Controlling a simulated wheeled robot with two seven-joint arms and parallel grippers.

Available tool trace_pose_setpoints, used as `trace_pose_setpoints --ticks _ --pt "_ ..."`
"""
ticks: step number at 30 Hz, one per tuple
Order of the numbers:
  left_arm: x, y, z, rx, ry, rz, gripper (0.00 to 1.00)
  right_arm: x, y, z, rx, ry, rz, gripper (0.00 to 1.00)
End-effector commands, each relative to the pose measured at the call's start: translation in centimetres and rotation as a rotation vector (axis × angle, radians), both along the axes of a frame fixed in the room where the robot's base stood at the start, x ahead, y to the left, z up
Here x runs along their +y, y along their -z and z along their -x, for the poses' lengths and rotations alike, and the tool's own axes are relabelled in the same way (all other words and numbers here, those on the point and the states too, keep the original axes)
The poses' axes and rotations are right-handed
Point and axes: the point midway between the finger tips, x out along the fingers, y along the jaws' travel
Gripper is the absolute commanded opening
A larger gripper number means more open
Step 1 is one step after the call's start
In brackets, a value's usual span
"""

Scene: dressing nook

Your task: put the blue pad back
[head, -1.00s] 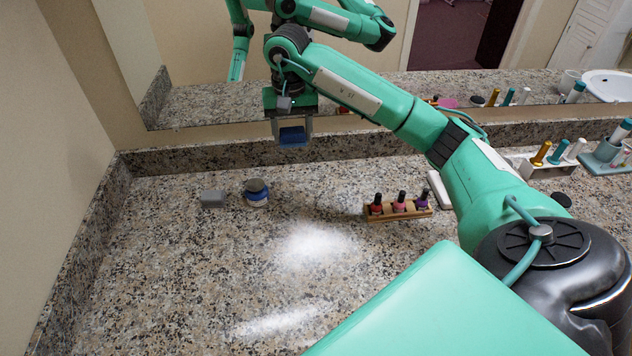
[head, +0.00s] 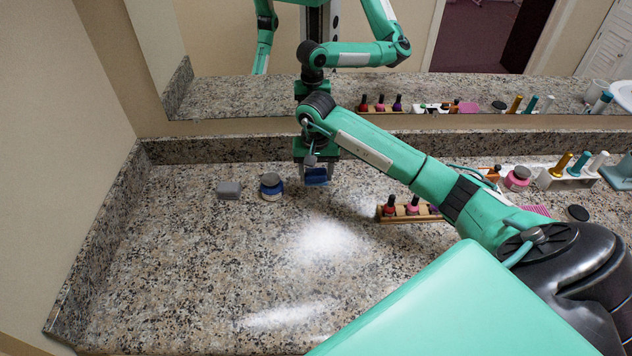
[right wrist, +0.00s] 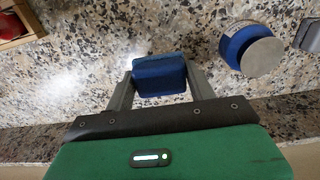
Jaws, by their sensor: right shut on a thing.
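The blue pad (head: 316,177) is a small block between the fingers of my right gripper (head: 315,172), low over the back of the speckled counter. The right wrist view shows the blue pad (right wrist: 159,75) pinched between both fingers of the right gripper (right wrist: 158,83). I cannot tell whether the pad touches the counter. A grey pad (head: 228,190) lies to its left, beyond a blue jar with a grey lid (head: 271,187). My left gripper is not in view.
A wooden rack (head: 410,218) of nail polish bottles stands to the right, partly behind my arm. A pink jar (head: 517,178) and a white holder (head: 566,182) with tubes stand farther right. A mirror backs the counter. The front left counter is clear.

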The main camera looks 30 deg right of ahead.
Motion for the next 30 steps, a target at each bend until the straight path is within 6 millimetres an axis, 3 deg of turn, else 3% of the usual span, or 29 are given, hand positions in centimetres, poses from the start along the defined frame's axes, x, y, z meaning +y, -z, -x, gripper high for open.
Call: trace_pose_setpoints --ticks 9,14,25,26,28,30 --pt "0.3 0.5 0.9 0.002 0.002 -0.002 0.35 0.1 4.0 0.1 0.003 0.0 -0.002 0.31" --pt "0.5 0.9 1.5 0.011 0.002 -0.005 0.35 0.0 4.2 0.0 0.001 -0.001 0.001 0.31" --pt "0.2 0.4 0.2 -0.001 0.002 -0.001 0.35 0.0 4.5 0.0 0.0 -0.001 0.0 0.31" --pt "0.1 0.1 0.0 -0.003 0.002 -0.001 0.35 0.0 4.5 0.0 0.0 -0.001 0.0 0.59" --pt "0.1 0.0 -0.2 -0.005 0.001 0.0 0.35 0.0 4.4 0.0 0.0 -0.001 0.0 0.73" --pt "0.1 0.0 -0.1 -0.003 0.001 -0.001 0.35 0.0 4.4 0.0 0.001 -0.001 0.001 0.77"
